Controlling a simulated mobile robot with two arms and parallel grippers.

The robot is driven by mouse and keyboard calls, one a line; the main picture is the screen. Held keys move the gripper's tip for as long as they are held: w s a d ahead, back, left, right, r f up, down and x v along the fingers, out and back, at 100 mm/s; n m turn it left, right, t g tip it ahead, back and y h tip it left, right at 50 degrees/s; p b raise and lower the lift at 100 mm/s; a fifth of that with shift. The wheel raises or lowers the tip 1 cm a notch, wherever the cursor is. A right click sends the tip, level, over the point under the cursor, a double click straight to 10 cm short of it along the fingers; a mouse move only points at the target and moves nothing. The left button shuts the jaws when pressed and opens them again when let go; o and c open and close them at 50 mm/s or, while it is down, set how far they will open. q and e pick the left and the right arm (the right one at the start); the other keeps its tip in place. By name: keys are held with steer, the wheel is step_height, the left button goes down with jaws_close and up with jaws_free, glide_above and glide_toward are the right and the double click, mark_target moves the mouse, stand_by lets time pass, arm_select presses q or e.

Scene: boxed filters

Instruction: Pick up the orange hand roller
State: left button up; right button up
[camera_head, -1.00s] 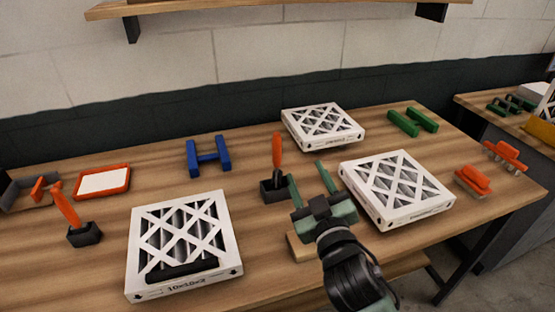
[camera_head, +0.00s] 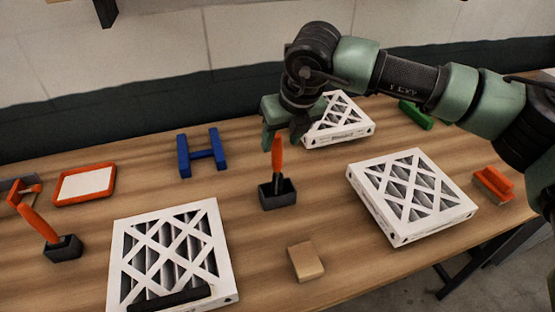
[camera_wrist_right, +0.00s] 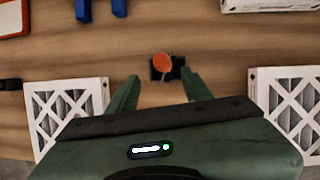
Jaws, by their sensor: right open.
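An orange-handled hand roller (camera_head: 277,158) stands upright in a small black holder (camera_head: 278,194) at the middle of the table. In the right wrist view the orange handle (camera_wrist_right: 162,62) shows end-on above its black holder (camera_wrist_right: 178,71). My right gripper (camera_head: 284,138) is open and empty, pointing down at the top of the handle. In the wrist view the handle lies just beyond the fingertips (camera_wrist_right: 160,80), between their lines; I cannot tell whether they touch it. A similar orange-handled tool (camera_head: 38,223) leans in a black holder at the left. My left gripper is out of view.
White-framed filters lie at the front left (camera_head: 180,252), right (camera_head: 412,192) and back (camera_head: 345,128). A blue H-shaped piece (camera_head: 203,153), an orange-rimmed tray (camera_head: 83,184), a wooden block (camera_head: 306,262) and an orange brush-like item (camera_head: 494,184) lie around. Bare table surrounds the holder.

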mark_target(277, 150)
steer(key=p+x, duration=0.2)
steer(key=x, duration=0.1)
steer(key=w+p+x, duration=0.1)
steer(key=p+x, duration=0.1)
steer(key=x, duration=0.1)
steer(key=shift+d, duration=0.1)
steer(key=shift+w+f, duration=0.15)
steer(key=shift+f, duration=0.2)
jaws_close()
stand_by(1.1)
